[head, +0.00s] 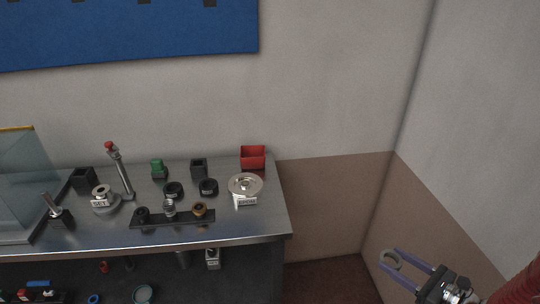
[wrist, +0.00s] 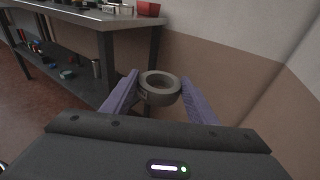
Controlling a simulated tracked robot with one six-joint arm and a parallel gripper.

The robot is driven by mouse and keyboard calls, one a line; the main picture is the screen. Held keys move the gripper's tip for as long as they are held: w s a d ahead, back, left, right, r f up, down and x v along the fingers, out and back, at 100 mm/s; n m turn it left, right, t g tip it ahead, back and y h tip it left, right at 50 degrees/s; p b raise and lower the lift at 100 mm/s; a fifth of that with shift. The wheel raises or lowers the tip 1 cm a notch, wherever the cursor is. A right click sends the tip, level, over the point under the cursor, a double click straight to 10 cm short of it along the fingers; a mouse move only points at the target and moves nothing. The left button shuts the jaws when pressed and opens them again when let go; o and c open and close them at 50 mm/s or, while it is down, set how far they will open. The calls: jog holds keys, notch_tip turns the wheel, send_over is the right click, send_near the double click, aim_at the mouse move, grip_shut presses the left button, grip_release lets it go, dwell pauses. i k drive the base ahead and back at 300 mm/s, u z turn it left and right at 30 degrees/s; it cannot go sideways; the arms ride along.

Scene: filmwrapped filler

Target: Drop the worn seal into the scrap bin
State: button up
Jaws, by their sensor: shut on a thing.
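My gripper (head: 391,261) is at the lower right of the head view, off the right end of the bench. It is shut on a grey ring, which looks like the worn seal (wrist: 160,86). In the wrist view the ring sits between the two purple fingers, its round opening facing up. A small red open bin (head: 252,153) stands at the back right corner of the bench, and it also shows at the top of the wrist view (wrist: 148,9). I cannot read any label marking it as the scrap bin. The gripper is well apart from it.
The steel bench (head: 250,226) holds a round metal dish (head: 246,183) with a label, a dark rack (head: 180,221) of small parts, black rings and a clear panel (head: 28,180). A lower shelf holds several small items. The space between bench and right wall is free.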

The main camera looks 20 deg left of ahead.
aim_at(249, 164)
jog(key=u, duration=0.1)
jog(key=k, duration=1.35)
jog(key=u, duration=0.65)
jog(key=i, duration=1)
jog(key=u, duration=0.05)
